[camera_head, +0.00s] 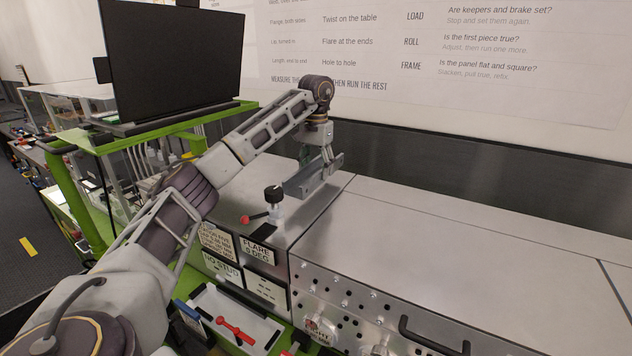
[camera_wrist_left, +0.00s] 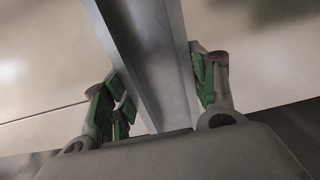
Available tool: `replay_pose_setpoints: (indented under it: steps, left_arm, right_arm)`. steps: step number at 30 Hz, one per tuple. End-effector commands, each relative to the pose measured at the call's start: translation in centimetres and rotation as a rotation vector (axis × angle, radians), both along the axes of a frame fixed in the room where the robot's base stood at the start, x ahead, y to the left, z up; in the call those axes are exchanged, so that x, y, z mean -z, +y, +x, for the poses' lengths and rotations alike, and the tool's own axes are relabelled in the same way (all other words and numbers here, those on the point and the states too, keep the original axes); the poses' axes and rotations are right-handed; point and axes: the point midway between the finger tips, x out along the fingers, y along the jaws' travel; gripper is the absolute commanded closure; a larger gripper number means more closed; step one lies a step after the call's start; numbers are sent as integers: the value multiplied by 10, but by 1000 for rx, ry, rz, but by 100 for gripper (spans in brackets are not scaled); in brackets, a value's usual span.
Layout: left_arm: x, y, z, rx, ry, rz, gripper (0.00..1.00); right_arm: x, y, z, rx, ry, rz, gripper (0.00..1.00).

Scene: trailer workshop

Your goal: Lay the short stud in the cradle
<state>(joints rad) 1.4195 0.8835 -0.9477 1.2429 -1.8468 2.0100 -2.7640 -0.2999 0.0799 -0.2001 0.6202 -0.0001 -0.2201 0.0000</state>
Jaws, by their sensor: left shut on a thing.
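My left gripper (camera_head: 322,160) is shut on a short grey metal stud (camera_head: 303,185), a channel-shaped piece, above the metal machine top near the wall. In the left wrist view the green-padded fingers (camera_wrist_left: 160,92) stand on both sides of the stud (camera_wrist_left: 152,55), which runs up out of the picture between them. The stud looks close to the machine top in the head view; I cannot tell whether it touches. I cannot make out the cradle with certainty. My right gripper is not in view.
A black knob (camera_head: 273,194) and a red-tipped lever (camera_head: 246,219) stand on the machine top (camera_head: 400,225) just in front of the stud. A dark monitor (camera_head: 172,55) stands at the left on a green frame. A white tray (camera_head: 205,300) holds a red tool (camera_head: 236,332). The machine top at right is clear.

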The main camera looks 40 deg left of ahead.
Motion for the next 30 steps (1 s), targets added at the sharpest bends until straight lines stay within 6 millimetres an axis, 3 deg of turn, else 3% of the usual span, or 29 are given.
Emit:
replay_pose_setpoints:
  steps: [19,30]
  left_arm:
    - [8,0,0,1,-1,-1,76]
    - [33,0,0,0,1,-1,76]
  right_arm:
    - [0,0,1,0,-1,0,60]
    - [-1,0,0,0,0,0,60]
